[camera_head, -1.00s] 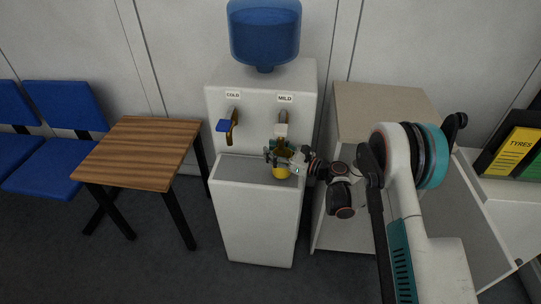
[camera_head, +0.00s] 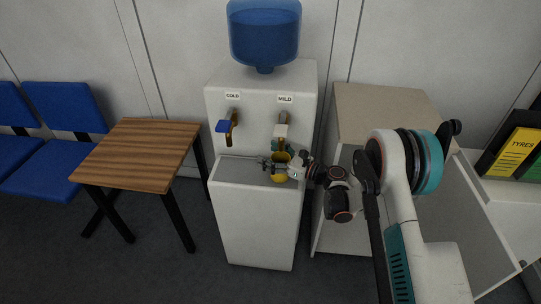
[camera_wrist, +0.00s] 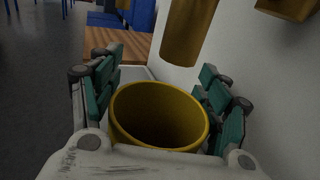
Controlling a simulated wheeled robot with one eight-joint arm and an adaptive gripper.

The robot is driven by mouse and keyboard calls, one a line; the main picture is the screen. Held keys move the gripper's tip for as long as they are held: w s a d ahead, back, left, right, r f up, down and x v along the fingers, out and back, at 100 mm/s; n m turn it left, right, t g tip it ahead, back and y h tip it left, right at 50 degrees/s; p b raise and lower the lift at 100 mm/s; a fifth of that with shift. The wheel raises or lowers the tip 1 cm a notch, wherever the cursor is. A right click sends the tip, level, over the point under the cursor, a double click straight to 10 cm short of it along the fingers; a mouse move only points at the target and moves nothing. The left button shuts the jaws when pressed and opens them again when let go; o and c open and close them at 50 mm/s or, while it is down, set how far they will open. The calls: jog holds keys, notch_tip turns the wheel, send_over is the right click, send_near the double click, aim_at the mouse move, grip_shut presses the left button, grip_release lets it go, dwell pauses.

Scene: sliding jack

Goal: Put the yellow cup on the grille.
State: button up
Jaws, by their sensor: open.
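The yellow cup (camera_head: 279,178) is at the right part of the water dispenser's grille (camera_head: 235,171), below the tap marked MILD (camera_head: 281,131). In the wrist view the cup (camera_wrist: 160,116) is upright, its open mouth toward the camera, and its inside looks empty. My gripper (camera_head: 281,163) is open around the cup, one green-padded finger on each side. The fingers are very close to its wall; I cannot tell if they touch. The cup's base is hidden in the wrist view, and its contact with the grille is not clear.
The brass tap spout (camera_wrist: 190,35) hangs close beyond the cup. The tap marked COLD (camera_head: 231,127) is to the left. A wooden table (camera_head: 140,152) stands left of the dispenser, and an open cabinet (camera_head: 385,110) stands right. The grille's left part is clear.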

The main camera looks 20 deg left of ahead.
aim_at(289, 161)
jog(key=shift+r, duration=0.1)
jog(key=shift+d+r, duration=0.1)
jog(key=shift+d, duration=0.1)
jog(key=d+p, duration=0.1)
jog(key=d, duration=0.2)
jog(key=s+d+p, duration=0.1)
jog(key=d, duration=0.3)
jog(key=s+d+p, duration=0.1)
jog(key=d+p, duration=0.1)
jog(key=d, duration=0.2)
jog(key=shift+d, duration=0.25)
